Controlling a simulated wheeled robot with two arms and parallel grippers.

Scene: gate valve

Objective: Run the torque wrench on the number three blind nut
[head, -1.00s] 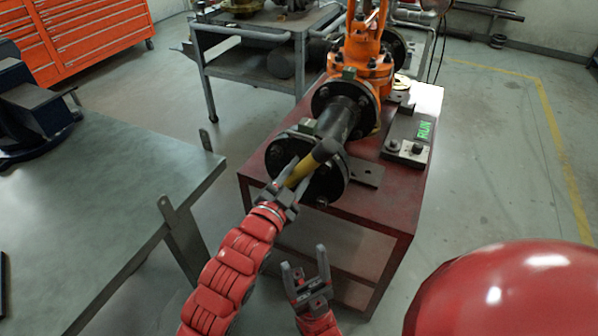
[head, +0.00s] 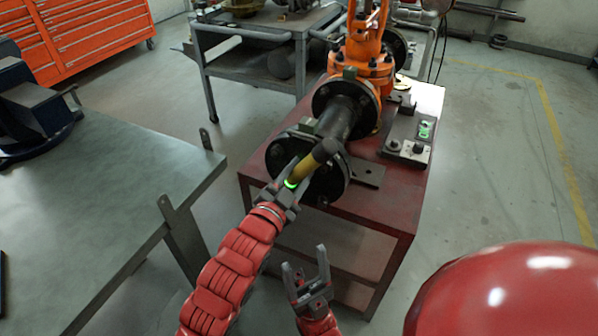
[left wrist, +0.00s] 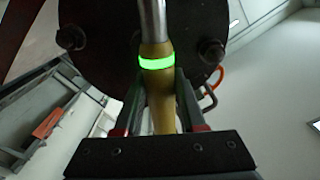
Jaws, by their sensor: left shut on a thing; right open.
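The torque wrench (head: 303,170) has a yellow body and a dark head that lies against the blind flange (head: 333,182) of the valve's pipe end. A ring on the wrench glows green, also plain in the left wrist view (left wrist: 157,62). My left gripper (head: 284,189) is shut around the yellow body. In the left wrist view, the wrench's metal shaft runs up across the dark flange (left wrist: 110,45), with a nut (left wrist: 70,37) on the left and another (left wrist: 212,50) on the right. The nut under the wrench is hidden. My right gripper (head: 307,275) is open and empty, low before the cart.
The orange gate valve (head: 362,72) stands on a red cart (head: 390,210). A control box (head: 407,135) with a green display and knobs sits right of the pipe. A grey workbench (head: 130,190) is at left.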

